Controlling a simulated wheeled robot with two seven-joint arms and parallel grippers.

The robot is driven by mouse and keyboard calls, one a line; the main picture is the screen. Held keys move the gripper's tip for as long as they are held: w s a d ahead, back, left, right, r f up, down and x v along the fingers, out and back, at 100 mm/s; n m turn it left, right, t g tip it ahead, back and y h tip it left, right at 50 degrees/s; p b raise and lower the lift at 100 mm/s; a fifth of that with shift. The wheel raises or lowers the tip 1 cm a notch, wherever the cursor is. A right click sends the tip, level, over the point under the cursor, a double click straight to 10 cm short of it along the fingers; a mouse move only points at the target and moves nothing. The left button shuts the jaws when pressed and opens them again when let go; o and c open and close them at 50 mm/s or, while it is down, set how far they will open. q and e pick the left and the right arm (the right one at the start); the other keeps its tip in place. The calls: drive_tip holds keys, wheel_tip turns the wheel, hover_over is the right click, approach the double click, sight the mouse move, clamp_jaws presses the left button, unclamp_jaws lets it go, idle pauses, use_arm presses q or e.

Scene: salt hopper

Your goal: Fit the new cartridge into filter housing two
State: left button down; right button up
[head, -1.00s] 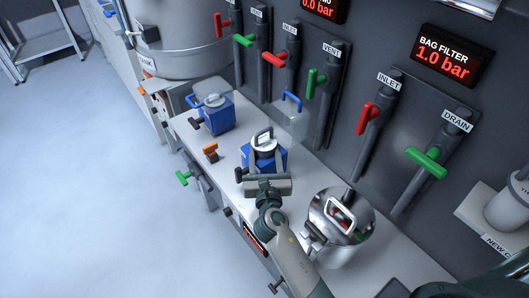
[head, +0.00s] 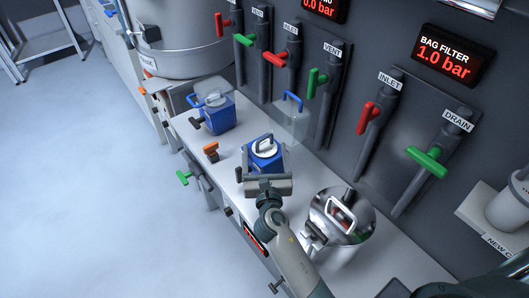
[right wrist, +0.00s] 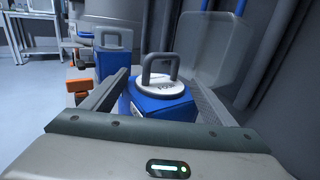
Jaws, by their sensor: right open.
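A blue filter housing (head: 280,163) with a round white lid (head: 264,147) stands on the bench in the middle of the head view. Its grey handle (right wrist: 161,62) stands up in the right wrist view; the lid's lettering is too small to read surely. My right gripper (right wrist: 160,80) is open, one finger on each side of this housing's top, with nothing clamped. In the head view, my right gripper (head: 264,166) is at the housing's near side. A white cylinder (head: 512,208), perhaps the new cartridge, stands at the right edge above a partly cut-off "NEW C" label. My left gripper is not in view.
Another blue housing (head: 219,116) stands farther left. A clear bowl with a blue handle (head: 292,97) is behind the middle one. A shiny steel vessel (head: 340,238) stands to the right. Red and green valve handles (head: 427,161) stick out from the wall. An orange knob (head: 211,150) is nearby.

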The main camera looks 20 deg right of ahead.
sight(266, 165)
drive_tip(key=shift+s+f, duration=0.25)
drive_tip(key=shift+f, duration=0.15)
drive_tip(key=shift+s+f, duration=0.1)
drive_tip(key=shift+s, duration=0.4)
drive_tip(key=shift+v, duration=1.25)
drive_tip(key=shift+s+a+r, duration=0.15)
drive_tip(key=shift+s, duration=0.3)
drive_tip(key=shift+s+a+r, duration=0.2)
drive_tip(key=shift+s, duration=0.3)
drive_tip(key=shift+p, duration=0.3)
